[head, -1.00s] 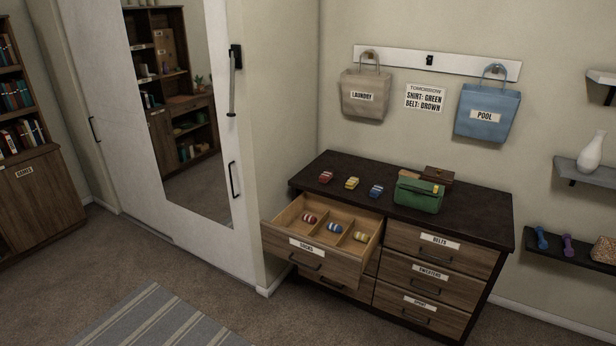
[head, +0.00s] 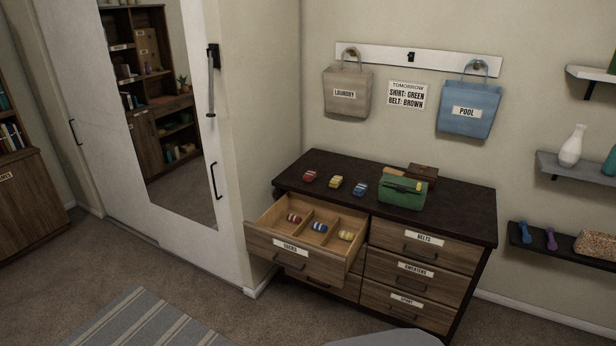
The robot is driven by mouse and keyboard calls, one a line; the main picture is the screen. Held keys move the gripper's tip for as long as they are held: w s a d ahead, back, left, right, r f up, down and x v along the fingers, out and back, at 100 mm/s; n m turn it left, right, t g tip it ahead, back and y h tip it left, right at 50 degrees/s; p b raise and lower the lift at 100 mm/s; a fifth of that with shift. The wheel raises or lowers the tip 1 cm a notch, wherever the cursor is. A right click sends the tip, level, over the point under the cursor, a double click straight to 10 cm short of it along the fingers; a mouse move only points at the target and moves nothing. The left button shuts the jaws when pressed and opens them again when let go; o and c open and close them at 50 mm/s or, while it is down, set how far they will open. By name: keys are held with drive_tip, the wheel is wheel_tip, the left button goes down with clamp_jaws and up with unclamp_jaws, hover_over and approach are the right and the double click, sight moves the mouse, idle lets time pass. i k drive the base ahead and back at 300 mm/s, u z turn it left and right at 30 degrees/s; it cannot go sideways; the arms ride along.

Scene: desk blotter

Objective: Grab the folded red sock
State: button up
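A folded red sock (head: 309,176) with a pale band lies on the dark top of the dresser (head: 455,208), near its left end. A second red sock bundle (head: 294,218), striped with white, lies in the left compartment of the open socks drawer (head: 262,241). My gripper is not in view.
A folded yellow sock (head: 335,182) and a folded blue one (head: 360,189) lie right of the red one on top. A green bag (head: 402,191) stands beyond them. The drawer also holds a blue bundle (head: 319,227) and a yellow one (head: 346,235).

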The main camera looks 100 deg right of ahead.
sight(308, 177)
drive_tip(key=z, duration=0.05)
drive_tip(key=k, duration=2.35)
drive_tip(key=z, duration=2.3)
